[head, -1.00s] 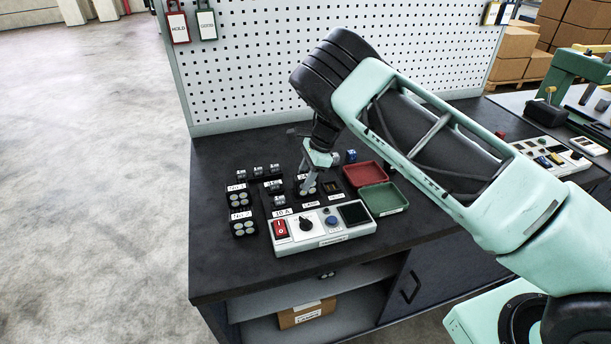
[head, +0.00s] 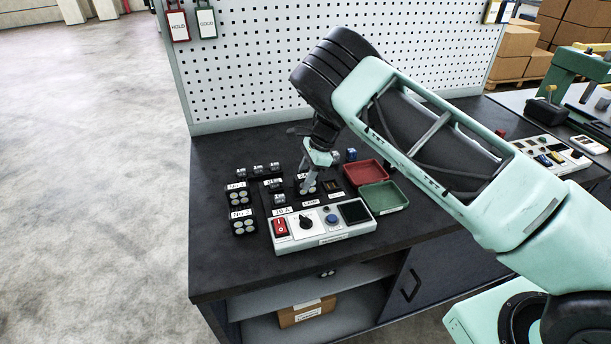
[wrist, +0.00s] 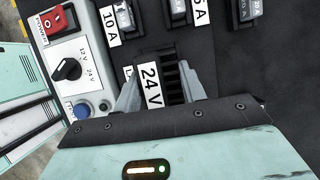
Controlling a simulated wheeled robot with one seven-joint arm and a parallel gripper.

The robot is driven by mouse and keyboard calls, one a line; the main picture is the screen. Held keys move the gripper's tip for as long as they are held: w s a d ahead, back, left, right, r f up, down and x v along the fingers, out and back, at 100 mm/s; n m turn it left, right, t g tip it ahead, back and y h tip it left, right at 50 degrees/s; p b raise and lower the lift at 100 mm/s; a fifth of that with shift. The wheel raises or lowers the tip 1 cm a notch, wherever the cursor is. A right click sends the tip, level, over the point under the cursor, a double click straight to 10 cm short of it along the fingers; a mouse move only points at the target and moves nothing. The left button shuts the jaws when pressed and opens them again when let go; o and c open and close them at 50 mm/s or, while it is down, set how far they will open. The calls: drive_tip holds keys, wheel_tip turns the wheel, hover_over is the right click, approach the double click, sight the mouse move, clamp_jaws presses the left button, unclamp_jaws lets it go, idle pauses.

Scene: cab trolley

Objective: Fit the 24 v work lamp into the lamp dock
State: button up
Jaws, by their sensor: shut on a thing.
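My gripper (head: 306,188) points down over the rear part of the bench, behind the control box. In the wrist view my gripper (wrist: 162,92) has its two grey fingers shut on the 24 V work lamp (wrist: 172,75), a dark ribbed body. A white 24 V label (wrist: 151,86) shows between the fingers. In the head view the lamp (head: 309,189) is small and partly covered by the fingers. The lamp dock lies near the LAMP label (head: 310,203), just in front of the gripper; the lamp and fingers hide it, so I cannot tell whether the lamp is seated.
The control box (head: 322,229) with red switch and black knob stands in front. Labelled fuse-like parts (head: 276,185) and blocks of round discs (head: 241,197) are to the left. Red (head: 363,172) and green (head: 383,196) trays are to the right.

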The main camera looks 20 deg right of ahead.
drive_tip(key=o, duration=1.3)
